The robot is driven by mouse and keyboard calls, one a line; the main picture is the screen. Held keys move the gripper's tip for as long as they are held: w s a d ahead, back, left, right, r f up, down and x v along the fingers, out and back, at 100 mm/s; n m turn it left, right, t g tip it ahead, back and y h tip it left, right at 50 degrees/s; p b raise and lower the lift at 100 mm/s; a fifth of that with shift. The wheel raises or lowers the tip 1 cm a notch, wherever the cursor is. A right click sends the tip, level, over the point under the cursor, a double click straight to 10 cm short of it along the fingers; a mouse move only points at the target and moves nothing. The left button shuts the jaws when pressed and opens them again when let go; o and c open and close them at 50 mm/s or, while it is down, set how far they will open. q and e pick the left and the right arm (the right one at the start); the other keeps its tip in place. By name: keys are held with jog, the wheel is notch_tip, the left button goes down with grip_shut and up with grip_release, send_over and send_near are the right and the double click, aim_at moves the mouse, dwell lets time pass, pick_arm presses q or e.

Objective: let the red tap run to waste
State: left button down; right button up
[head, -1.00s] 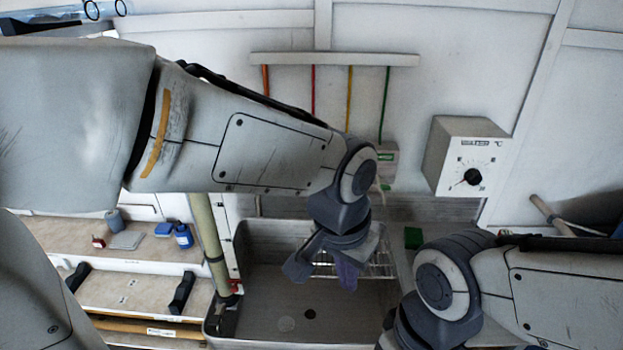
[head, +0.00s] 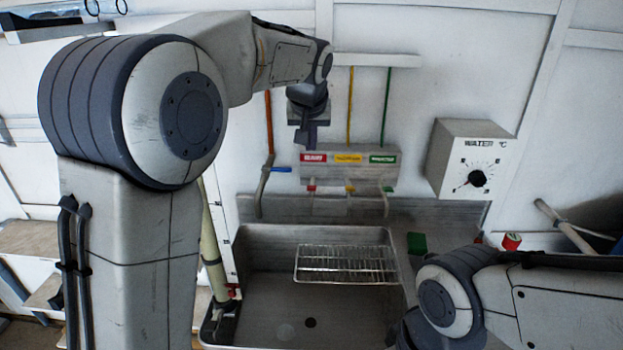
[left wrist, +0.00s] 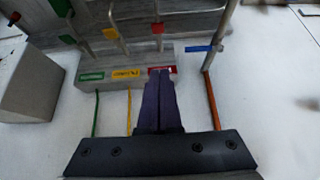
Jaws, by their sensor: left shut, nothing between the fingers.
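The tap block (head: 350,165) is on the back wall, with red, yellow and green labels. The red tap (head: 311,188) hangs under the red label (head: 314,157), at the left end in the head view. My left gripper (head: 306,146) is shut and empty, just above the red label, in front of the red hose. In the left wrist view its fingertips (left wrist: 160,72) overlap the red label, and the red tap (left wrist: 157,28) shows beyond them. I cannot tell whether they touch the block. The sink (head: 255,310) lies below. My right gripper is out of view.
A wire rack (head: 345,265) spans the back of the sink; a drain hole (head: 310,322) shows in its floor. A blue-levered tap (head: 270,169) on an orange pipe is left of the block. A water dial box (head: 468,160) is at right.

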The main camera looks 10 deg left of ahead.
pick_arm(q)
jog(key=p, duration=0.2)
send_over(312, 190)
jog(key=w, duration=0.1)
jog(key=f, duration=0.8)
jog(key=shift+a, duration=0.25)
jog(key=shift+s+d+f+p, duration=0.1)
jog(key=shift+s+f+p, duration=0.15)
jog(key=shift+f, duration=0.8)
jog(key=shift+s+d+f+p, duration=0.1)
jog(key=shift+f+p, duration=0.1)
jog(key=shift+f, duration=0.8)
jog(key=shift+f+b, duration=0.15)
jog(key=shift+b, duration=0.3)
jog(key=f+t+b, duration=0.1)
jog(key=b, duration=0.6)
jog(key=s+f+t+b, duration=0.1)
jog(key=b, duration=0.6)
jog(key=shift+d+f+t+y+b, duration=0.1)
jog(key=shift+t+y+b, duration=0.2)
jog(key=shift+t+b, duration=0.1)
jog(key=shift+r+p, duration=0.3)
jog(key=shift+p, duration=0.2)
